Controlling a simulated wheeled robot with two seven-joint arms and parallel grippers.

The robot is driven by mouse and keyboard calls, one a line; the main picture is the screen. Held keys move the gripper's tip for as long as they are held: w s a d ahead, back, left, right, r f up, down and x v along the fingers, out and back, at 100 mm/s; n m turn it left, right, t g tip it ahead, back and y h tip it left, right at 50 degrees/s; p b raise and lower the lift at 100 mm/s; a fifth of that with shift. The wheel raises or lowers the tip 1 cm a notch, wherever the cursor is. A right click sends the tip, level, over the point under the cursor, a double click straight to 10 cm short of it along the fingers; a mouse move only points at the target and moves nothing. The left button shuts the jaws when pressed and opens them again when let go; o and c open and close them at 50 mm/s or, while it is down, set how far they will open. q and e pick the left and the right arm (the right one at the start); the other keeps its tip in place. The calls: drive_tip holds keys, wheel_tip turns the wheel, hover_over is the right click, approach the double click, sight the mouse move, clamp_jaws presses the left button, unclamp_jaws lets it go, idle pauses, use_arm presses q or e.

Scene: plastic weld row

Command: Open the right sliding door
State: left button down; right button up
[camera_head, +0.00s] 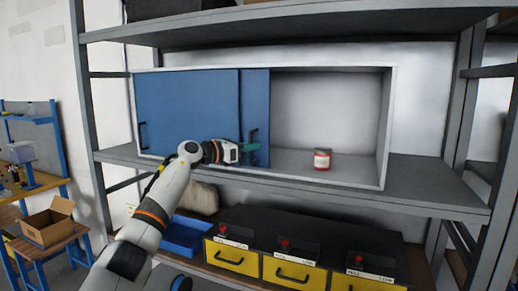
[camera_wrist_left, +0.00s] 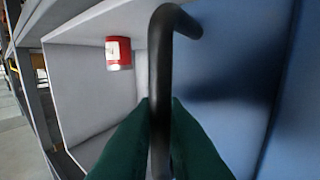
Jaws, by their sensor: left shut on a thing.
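The right sliding door (camera_head: 257,95) is a blue panel with a black handle (camera_head: 254,137). It stands mostly behind the left blue door (camera_head: 187,105), with only a strip showing, and the right part of the white cabinet (camera_head: 330,69) is open. My left gripper (camera_head: 254,147) is at that handle. In the left wrist view its green fingers are shut on the black handle (camera_wrist_left: 160,75), one on each side. A red and white can (camera_head: 322,159) stands inside the open part; it also shows in the left wrist view (camera_wrist_left: 118,53). My right gripper is not in view.
The cabinet sits on a grey shelf (camera_head: 420,190). Below are yellow drawers (camera_head: 232,257) with red knobs and a blue bin (camera_head: 185,236). A cardboard box (camera_head: 47,228) stands on a bench at the left.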

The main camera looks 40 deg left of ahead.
use_arm(q)
drive_tip(key=shift+f, duration=0.1)
drive_tip(key=c, duration=1.5)
unclamp_jaws()
drive_tip(key=shift+c, duration=0.2)
drive_tip(key=shift+a, duration=0.1)
drive_tip(key=b+v, duration=0.6)
drive_tip(key=v, duration=0.6)
